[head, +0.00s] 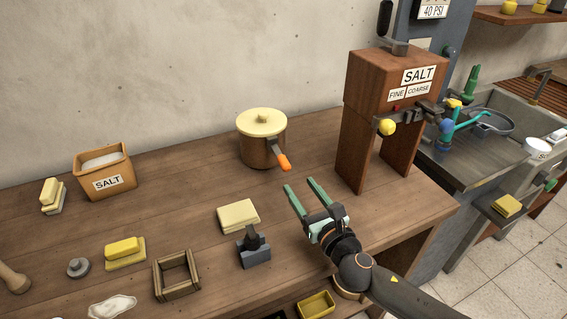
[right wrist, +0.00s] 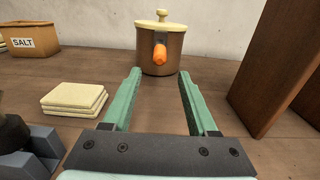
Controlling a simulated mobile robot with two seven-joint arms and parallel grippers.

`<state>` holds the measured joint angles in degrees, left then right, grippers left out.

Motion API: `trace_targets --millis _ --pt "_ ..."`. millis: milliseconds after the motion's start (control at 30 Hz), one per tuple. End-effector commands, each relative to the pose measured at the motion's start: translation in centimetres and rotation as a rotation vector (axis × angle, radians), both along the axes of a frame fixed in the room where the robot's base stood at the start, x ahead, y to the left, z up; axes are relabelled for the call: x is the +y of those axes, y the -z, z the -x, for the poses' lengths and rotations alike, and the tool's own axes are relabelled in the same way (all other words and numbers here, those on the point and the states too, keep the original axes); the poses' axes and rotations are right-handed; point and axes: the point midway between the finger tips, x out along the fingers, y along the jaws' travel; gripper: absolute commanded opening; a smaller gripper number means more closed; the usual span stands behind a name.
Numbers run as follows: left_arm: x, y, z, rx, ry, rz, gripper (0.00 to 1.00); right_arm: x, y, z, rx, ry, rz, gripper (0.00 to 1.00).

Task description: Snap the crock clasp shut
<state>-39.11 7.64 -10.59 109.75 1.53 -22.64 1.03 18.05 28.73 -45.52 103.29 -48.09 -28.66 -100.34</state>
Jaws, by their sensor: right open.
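The crock (head: 261,150) is a brown pot with a cream lid (head: 262,122) and knob, standing on the wooden table toward the wall. Its clasp (head: 281,157) is a dark lever with an orange tip, sticking out and down from the crock's front right side. In the right wrist view the orange clasp tip (right wrist: 160,54) points toward me, with the crock (right wrist: 146,59) behind it. My right gripper (head: 302,190) is open and empty, in front of the crock and apart from it, its fingers pointing at it. The left gripper is not in view.
A wooden salt dispenser (head: 357,140) stands right of the crock. Stacked cream slabs (head: 238,215) and a dark grey block tool (head: 254,251) lie left of my right gripper. A salt box (head: 106,172) stands at the left. The tabletop between gripper and crock is clear.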

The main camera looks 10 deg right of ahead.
Motion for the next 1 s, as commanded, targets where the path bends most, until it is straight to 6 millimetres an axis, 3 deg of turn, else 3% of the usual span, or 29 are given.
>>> trace_targets --millis 200,500,1000 --pt "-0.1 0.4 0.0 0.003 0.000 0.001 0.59 1.4 -0.1 -4.1 -0.002 0.000 -0.002 0.59" --pt "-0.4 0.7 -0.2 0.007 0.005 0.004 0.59 2.7 0.1 -8.1 0.001 0.000 -0.002 0.59" --pt "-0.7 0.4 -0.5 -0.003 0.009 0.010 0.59 3.0 0.0 -9.1 0.002 -0.001 -0.002 0.56"
